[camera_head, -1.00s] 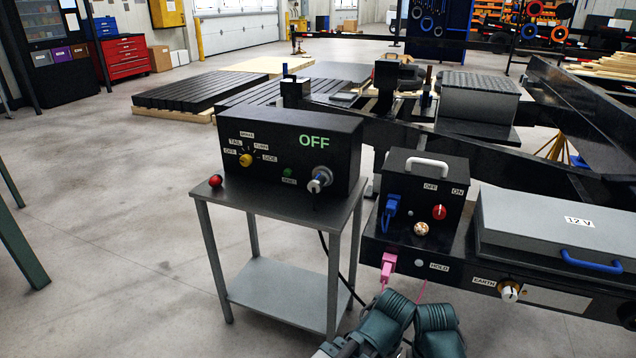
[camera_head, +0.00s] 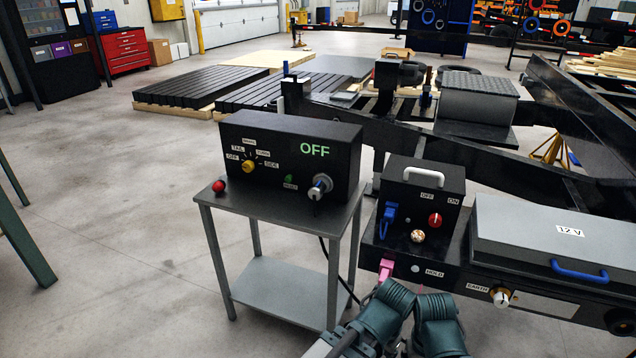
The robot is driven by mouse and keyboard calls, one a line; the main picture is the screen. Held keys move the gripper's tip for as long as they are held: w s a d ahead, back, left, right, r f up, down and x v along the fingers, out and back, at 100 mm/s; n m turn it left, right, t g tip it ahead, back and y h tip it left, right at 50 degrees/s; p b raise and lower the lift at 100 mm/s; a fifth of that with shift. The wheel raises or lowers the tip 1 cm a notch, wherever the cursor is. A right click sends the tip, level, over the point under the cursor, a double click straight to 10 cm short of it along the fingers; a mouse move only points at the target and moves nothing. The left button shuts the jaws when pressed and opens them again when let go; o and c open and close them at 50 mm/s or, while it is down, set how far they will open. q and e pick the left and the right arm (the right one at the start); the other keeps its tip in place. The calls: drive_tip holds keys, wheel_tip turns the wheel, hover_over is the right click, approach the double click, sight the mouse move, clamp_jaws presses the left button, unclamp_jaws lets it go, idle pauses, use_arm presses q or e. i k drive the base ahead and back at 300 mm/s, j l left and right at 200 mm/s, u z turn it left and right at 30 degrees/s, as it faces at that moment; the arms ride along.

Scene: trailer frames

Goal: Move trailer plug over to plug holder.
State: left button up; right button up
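A round silver and blue plug (camera_head: 320,187), which looks like the trailer plug, sits in the front of the black tester box (camera_head: 285,150) reading OFF. A dark lead hangs below it. A label HOLD (camera_head: 434,273) is on the black unit at right, beside a small pale round fitting (camera_head: 415,269); I cannot tell if this is the plug holder. Two teal ribbed parts of my arms reach up from the bottom edge, where my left gripper (camera_head: 387,305) and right gripper (camera_head: 437,315) are close together below the HOLD label. Their fingertips are not clear. Both are away from the silver plug.
A grey 12 V box (camera_head: 530,215) is at right. Floor at left is clear.

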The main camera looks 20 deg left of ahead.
sight(321, 184)
drive_tip(key=i+j, duration=0.15)
drive_tip(key=j, duration=0.2)
drive_tip(key=i+j, duration=0.15)
drive_tip(key=j, duration=0.2)
drive_tip(key=i+j, duration=0.2)
drive_tip(key=j, duration=0.15)
drive_tip(key=i+j, duration=0.15)
drive_tip(key=j, duration=0.15)
drive_tip(key=i+j, duration=0.15)
drive_tip(key=j, duration=0.2)
